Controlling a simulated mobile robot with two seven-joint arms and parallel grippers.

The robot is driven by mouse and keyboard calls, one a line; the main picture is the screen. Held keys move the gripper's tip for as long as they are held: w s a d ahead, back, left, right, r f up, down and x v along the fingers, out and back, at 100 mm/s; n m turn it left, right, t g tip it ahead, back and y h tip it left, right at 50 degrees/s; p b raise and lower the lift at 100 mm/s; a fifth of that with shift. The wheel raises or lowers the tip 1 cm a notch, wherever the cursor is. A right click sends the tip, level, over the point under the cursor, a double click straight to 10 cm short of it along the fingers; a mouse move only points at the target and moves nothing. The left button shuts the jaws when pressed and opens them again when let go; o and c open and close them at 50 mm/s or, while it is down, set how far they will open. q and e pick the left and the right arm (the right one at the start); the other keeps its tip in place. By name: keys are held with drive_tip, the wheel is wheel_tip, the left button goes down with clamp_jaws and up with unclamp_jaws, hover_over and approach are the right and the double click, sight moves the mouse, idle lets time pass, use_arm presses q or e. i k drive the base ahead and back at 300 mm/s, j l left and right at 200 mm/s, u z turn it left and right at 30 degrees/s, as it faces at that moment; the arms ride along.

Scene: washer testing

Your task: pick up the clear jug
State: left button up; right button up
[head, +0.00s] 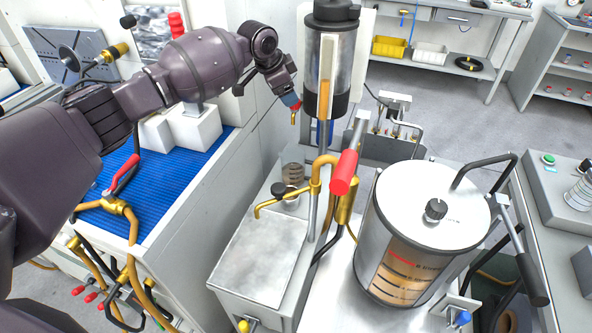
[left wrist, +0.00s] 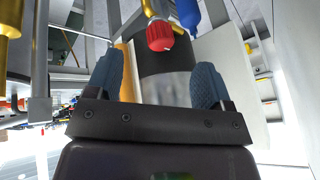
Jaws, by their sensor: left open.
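A tall upright cylinder (head: 316,58) with black bands and an orange strip stands at the top centre of the head view. A large clear vessel (head: 398,272) with a white lid, printed marks and amber contents stands at the right. A small clear jar (head: 293,173) stands at the centre. I cannot tell for sure which of these is the clear jug. My left gripper (head: 290,101) is open just left of the tall cylinder. In the left wrist view its blue fingers (left wrist: 158,82) frame a banded cylinder (left wrist: 163,88), with no clear contact. My right gripper is out of view.
A red-tipped lever (head: 344,172) and brass pipes (head: 318,175) rise between the small jar and the large vessel. A blue ribbed mat (head: 165,180) lies on the left bench.

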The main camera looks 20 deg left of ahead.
sight(300, 170)
drive_tip(key=k+j, duration=0.7)
drive_tip(key=k, duration=0.2)
